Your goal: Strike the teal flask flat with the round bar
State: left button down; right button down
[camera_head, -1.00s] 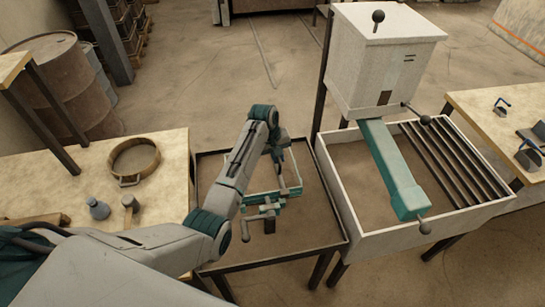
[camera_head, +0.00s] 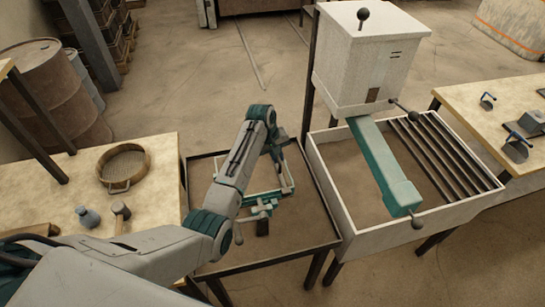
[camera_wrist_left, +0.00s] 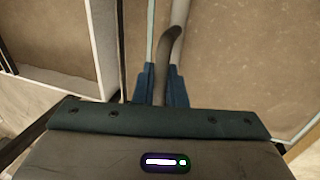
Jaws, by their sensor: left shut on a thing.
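The teal flask (camera_head: 288,168) is an open rectangular frame on the brown bed of the middle table, partly hidden behind my left arm. Its pale rim also shows at the lower right of the left wrist view (camera_wrist_left: 301,134). My left gripper (camera_head: 262,207) is over the near side of the flask. In the left wrist view its blue fingers (camera_wrist_left: 161,86) are shut on a grey, slightly curved rod (camera_wrist_left: 168,50), which appears to be the round bar. In the head view a grey bar (camera_head: 240,217) sticks out left of the gripper. Whether it touches the flask is unclear.
At right stands a white box (camera_head: 365,65) over a white-walled tray (camera_head: 330,195) with dark slats and a teal chute. The left table holds a round sieve (camera_head: 124,167), a grey bottle (camera_head: 88,217) and a mallet (camera_head: 121,211). The middle table has a raised dark edge.

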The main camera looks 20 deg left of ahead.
pick_arm(q)
jog(key=w+d, duration=0.1)
jog(key=d, duration=0.2)
jog(key=shift+w+d, duration=0.1)
jog(key=shift+w, duration=0.3)
jog(key=shift+r, duration=0.1)
notch_tip(320, 180, up, 7)
dwell(0.8)
dwell(0.5)
jog(key=shift+a+f+b, duration=0.15)
jog(key=shift+f+b, duration=0.15)
jog(key=shift+f, duration=1)
jog(key=shift+a+f+b, duration=0.1)
jog(key=shift+f+b, duration=0.15)
jog(key=shift+f, duration=1.05)
